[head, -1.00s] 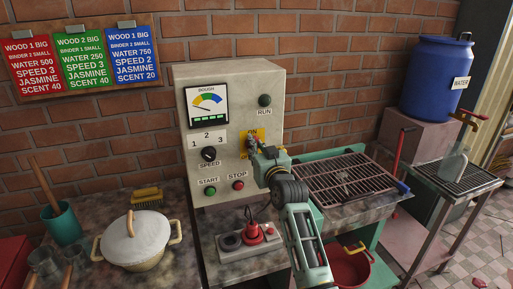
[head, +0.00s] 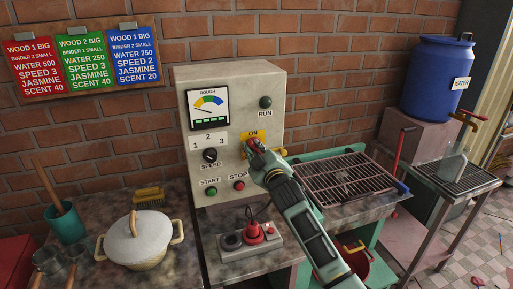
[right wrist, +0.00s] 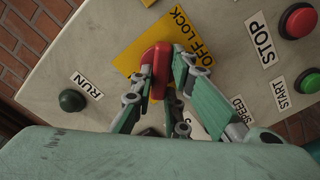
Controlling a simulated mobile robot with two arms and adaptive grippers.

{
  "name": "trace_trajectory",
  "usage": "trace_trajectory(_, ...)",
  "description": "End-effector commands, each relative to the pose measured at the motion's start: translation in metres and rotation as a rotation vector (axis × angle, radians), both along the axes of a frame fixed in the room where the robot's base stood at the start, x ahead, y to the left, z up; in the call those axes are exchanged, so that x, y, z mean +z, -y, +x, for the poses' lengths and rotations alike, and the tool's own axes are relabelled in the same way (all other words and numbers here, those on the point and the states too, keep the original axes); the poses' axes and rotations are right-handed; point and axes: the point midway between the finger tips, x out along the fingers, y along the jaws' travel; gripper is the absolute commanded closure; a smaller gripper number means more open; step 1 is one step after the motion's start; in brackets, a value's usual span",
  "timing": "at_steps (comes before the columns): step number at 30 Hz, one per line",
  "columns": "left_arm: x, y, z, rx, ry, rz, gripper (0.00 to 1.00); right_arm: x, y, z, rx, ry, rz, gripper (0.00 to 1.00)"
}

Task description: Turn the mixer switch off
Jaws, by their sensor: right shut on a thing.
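The mixer switch is a red handle (right wrist: 156,62) on a yellow plate (right wrist: 128,62) on the front of the beige control panel (head: 230,100). In the right wrist view, "OFF LOCK" is printed on the plate beside the handle. In the head view, "ON" shows at the top of the plate (head: 256,134). My right gripper (right wrist: 158,85) is shut on the red handle, one finger on each side. In the head view my right gripper (head: 254,148) hides most of the switch, so its exact setting cannot be told. My left gripper is not in view.
Green START (head: 212,191) and red STOP (head: 239,185) buttons, a black speed knob (head: 210,155) and the RUN lamp (head: 265,102) are close by. A pedestal with a red button (head: 253,232) stands below, a lidded pot (head: 137,238) at left, a rack (head: 340,180) at right.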

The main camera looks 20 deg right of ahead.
Motion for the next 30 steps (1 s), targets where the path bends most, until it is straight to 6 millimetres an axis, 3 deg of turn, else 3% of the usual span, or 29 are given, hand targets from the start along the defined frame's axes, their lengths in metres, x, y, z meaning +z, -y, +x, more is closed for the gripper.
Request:
trace_trajectory(18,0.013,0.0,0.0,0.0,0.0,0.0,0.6,-0.002,-0.001,0.0,0.001,0.019,-0.564,1.0)
trace_trajectory(30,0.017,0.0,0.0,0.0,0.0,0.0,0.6,-0.004,-0.002,0.0,-0.001,0.026,-0.768,1.0)
